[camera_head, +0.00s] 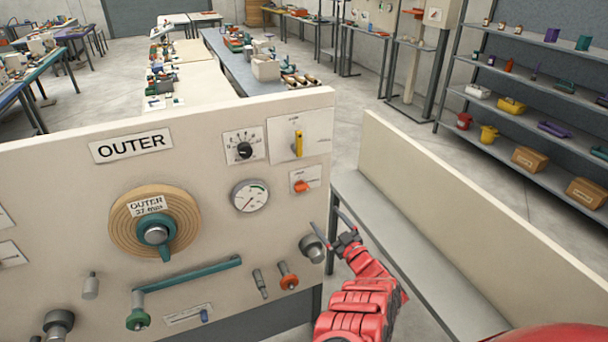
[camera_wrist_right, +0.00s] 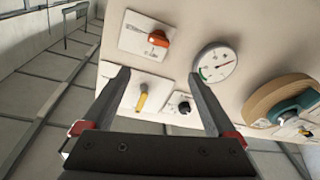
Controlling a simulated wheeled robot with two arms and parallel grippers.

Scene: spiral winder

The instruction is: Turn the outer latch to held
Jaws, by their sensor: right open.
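The panel marked OUTER (camera_head: 128,147) carries several controls; their small labels are too small to read, so I cannot tell which one is the latch. An orange knob (camera_head: 301,187) sits on a white plate at the panel's right side; it also shows in the right wrist view (camera_wrist_right: 158,38). A yellow lever (camera_head: 299,143) on a larger plate stands above it, pointing along the plate; the wrist view shows it too (camera_wrist_right: 141,100). My right gripper (camera_head: 324,210) is open and empty near the panel's right edge, apart from both. My left gripper is out of view.
A round gauge (camera_head: 250,196), a black dial (camera_head: 244,150) and a wooden spool (camera_head: 118,228) with a teal handle are on the panel. A grey round knob (camera_head: 313,248) is close to my right gripper. A low cream wall (camera_head: 450,220) stands to the right.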

